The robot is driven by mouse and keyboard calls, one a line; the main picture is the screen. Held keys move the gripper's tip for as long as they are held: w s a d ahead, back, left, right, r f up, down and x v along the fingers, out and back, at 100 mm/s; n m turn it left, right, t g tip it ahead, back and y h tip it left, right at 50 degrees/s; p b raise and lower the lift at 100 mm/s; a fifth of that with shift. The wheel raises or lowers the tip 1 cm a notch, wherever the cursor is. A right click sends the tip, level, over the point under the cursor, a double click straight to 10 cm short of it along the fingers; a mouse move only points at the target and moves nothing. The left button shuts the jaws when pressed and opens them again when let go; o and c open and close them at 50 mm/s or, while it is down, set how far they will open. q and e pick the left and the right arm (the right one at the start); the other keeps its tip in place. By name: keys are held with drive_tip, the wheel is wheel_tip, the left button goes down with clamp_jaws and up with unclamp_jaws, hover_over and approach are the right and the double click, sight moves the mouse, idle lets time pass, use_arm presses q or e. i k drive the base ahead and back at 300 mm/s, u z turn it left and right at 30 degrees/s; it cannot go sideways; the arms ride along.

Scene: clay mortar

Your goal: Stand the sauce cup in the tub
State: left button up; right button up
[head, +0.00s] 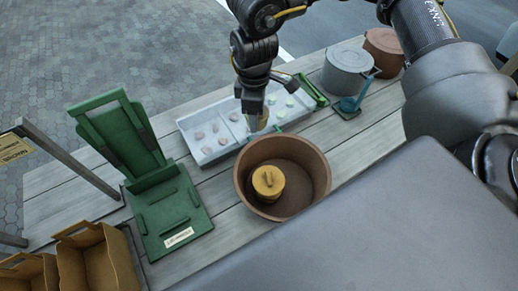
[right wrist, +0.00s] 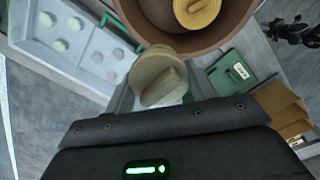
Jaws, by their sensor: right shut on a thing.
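The round brown tub (head: 318,170) stands on the plank table in the head view, and its rim also shows in the right wrist view (right wrist: 205,42). An ochre lidded cup (head: 268,183) with a raised bar on top stands upright inside it, left of centre. My right gripper (head: 256,112) is shut on a paler tan sauce cup (right wrist: 158,82), held just beyond the tub's far-left rim. Fingers partly hide this cup in the head view. A dark jointed part at the right wrist view's upper right looks like my left gripper (right wrist: 292,32); its jaws are unclear.
A pale divided tray (head: 205,150) with small round pieces lies behind the tub. A green stand (head: 165,205) and brown bins (head: 100,262) are at left.

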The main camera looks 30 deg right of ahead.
sight(293, 181)
drive_tip(key=u, duration=1.2)
drive_tip(key=k, duration=0.8)
drive_tip(key=z, duration=0.5)
